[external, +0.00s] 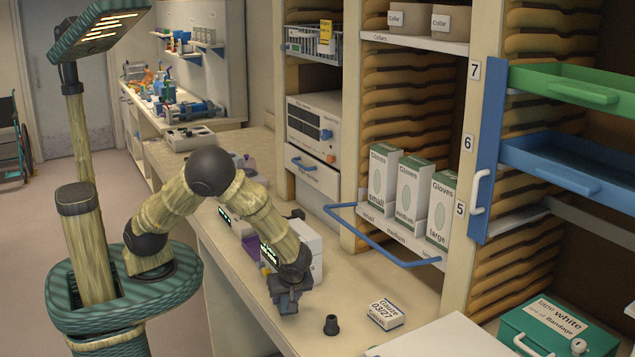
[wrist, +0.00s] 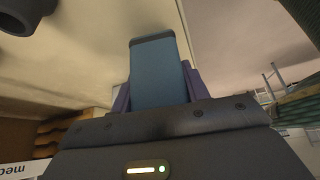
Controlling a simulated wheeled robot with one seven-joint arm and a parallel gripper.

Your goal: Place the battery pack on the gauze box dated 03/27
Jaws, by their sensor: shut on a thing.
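My gripper (external: 290,284) is low over the counter, left of the gauze box. It is shut on a blue-grey block with a dark end, taken to be the battery pack (wrist: 160,72), which sits between the purple fingers in the wrist view. In the external view the pack (external: 287,301) is small and partly hidden by the gripper.
A small black knobbed object (external: 331,325) stands on the counter between my gripper and the gauze box. A white device (external: 300,243) is just behind my gripper. A blue rail (external: 382,240) juts out below the glove boxes (external: 411,190). A green case (external: 560,325) is at right.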

